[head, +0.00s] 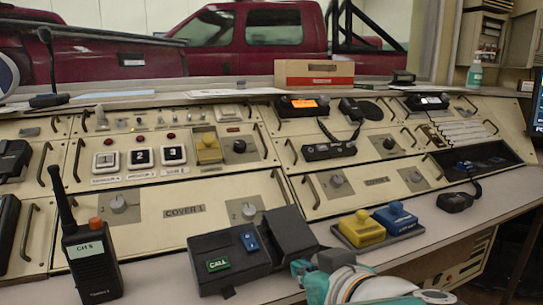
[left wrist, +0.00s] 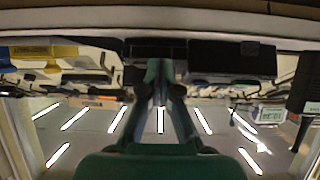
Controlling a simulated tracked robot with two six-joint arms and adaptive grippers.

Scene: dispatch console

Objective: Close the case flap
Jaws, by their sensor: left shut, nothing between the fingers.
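The black case (head: 228,262) stands on the front ledge of the console, with a green CALL button and a blue switch exposed on its top. Its black flap (head: 290,232) stands open at the case's right side. My left gripper (head: 300,267) is just in front of the flap, low at the bottom of the head view, and is shut and empty. In the left wrist view, which is upside down, the shut fingers (left wrist: 160,68) point at the dark flap (left wrist: 155,47), with the case (left wrist: 232,60) beside it. Contact cannot be told. My right gripper is not in view.
A handheld radio (head: 90,258) stands left of the case. A yellow block (head: 361,229) and a blue block (head: 396,216) sit on a dark tray to the right. The console panel with COVER 1 (head: 184,211) rises behind. The ledge between radio and case is clear.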

